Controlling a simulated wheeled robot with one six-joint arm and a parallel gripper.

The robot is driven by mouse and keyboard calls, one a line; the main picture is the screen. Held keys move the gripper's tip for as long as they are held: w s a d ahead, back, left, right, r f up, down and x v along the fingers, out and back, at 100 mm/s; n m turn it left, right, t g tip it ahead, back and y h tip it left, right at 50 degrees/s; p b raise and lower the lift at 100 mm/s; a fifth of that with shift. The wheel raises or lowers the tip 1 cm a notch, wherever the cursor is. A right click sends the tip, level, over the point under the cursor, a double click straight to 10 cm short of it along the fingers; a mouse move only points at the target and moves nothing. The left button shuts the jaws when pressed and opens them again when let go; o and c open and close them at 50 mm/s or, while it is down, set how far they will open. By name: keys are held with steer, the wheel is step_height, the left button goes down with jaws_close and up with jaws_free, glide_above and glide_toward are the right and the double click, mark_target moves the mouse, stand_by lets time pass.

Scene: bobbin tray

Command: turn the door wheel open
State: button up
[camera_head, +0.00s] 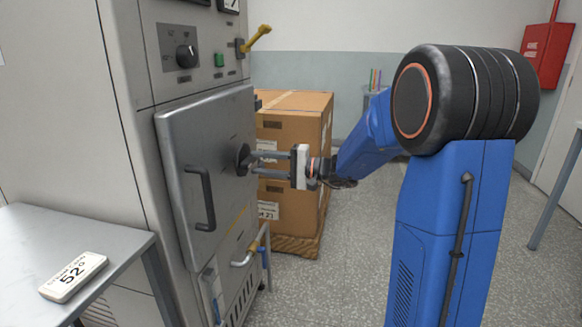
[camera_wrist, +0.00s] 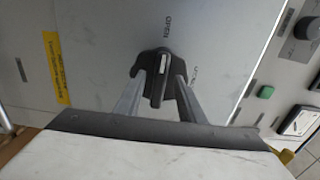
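The door wheel (camera_head: 242,160) is a small dark knob on the right part of a grey metal cabinet door (camera_head: 180,140), which looks closed. In the wrist view, the wheel (camera_wrist: 162,64) is dark with a pale strip on its middle bar. Lettering that reads like OPEN is printed above it. My gripper (camera_head: 257,162) reaches in from the right, with its tips at the wheel. Its two grey fingers (camera_wrist: 161,88) are apart, one on each side of the middle bar. Small gaps seem to show beside the bar; contact is hard to judge.
A dark bar handle (camera_head: 205,200) stands out on the door's left part. Stacked cardboard boxes (camera_head: 290,140) stand behind my gripper. A yellow lever (camera_head: 257,38) juts out above.

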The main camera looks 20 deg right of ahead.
steer(key=v, duration=1.6)
steer(key=shift+s+d, duration=0.1)
steer(key=s+a+f+n+g+h, duration=0.2)
steer(key=s+a+f+g, duration=0.15)
steer(key=s+a, duration=0.4)
steer(key=s+a+f+n+g+h, duration=0.1)
steer(key=s+a+f+g+h, duration=0.2)
steer(key=s+a, duration=0.45)
steer(key=s+d+f+n+h, duration=0.1)
steer(key=s+d+f+h, duration=0.1)
steer(key=s, duration=0.3)
steer(key=s+d+f+n+h, duration=0.1)
steer(key=s+d+f+h, duration=0.1)
steer(key=s+h, duration=0.2)
steer(key=s+d+f+n+h, duration=0.2)
steer(key=s+h, duration=0.1)
steer(key=s, duration=0.4)
steer(key=shift+d+t+h, duration=0.3)
steer(key=shift+t, duration=0.05)
steer(key=shift+w+a+f, duration=0.1)
steer(key=shift+c, duration=0.2)
